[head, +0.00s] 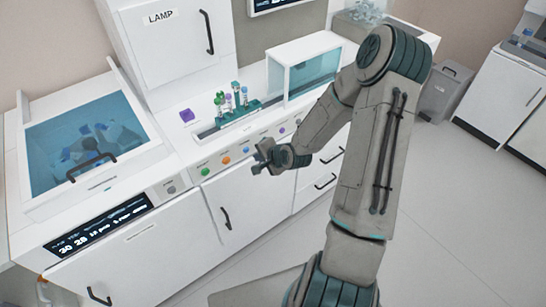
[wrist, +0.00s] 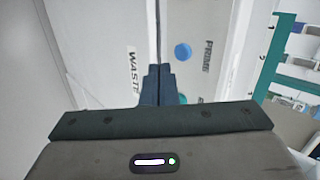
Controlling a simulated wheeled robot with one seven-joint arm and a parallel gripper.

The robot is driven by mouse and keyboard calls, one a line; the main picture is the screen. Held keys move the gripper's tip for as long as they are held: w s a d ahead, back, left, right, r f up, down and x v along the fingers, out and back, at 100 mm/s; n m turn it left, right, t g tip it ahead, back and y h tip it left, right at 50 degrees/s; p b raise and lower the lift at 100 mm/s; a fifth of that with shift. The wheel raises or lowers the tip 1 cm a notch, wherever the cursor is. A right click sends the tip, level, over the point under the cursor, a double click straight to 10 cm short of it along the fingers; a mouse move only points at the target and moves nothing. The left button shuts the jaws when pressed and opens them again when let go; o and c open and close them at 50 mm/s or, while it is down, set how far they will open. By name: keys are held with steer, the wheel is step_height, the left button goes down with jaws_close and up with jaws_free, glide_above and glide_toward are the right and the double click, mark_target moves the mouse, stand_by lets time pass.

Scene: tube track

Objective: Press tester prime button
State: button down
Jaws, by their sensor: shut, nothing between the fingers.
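The prime button is a round blue button (wrist: 182,51) with the label PRIME beside it in the wrist view. In the head view the blue button (head: 246,150) sits in the row on the white bench's front panel. My gripper (head: 258,162) is in front of the panel, just right of and below the blue button in that picture. In the wrist view my gripper (wrist: 158,85) is shut and empty, its tips below and left of the button. A gap to the button seems visible, but I cannot tell the distance.
A green button (head: 205,171) and an orange button (head: 226,160) lie to the left, a purple one (head: 282,130) to the right. A teal tube rack (head: 240,113) stands above the panel. A WASTE label (wrist: 133,75) shows at left in the wrist view.

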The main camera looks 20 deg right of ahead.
steer(key=v, duration=0.8)
steer(key=shift+s+d+r, duration=0.15)
steer(key=shift+s+r, duration=0.1)
steer(key=shift+r, duration=0.05)
stand_by(0.5)
steer(key=s+a+r+n+g+h, duration=0.2)
steer(key=s+r+n, duration=0.4)
steer(key=s+r, duration=0.4)
steer(key=s+a+r+n+g+h, duration=0.2)
steer(key=s+r+n+g, duration=0.1)
steer(key=s+r+n, duration=0.4)
steer(key=s+v, duration=0.1)
steer(key=v, duration=0.4)
steer(key=shift+s, duration=0.2)
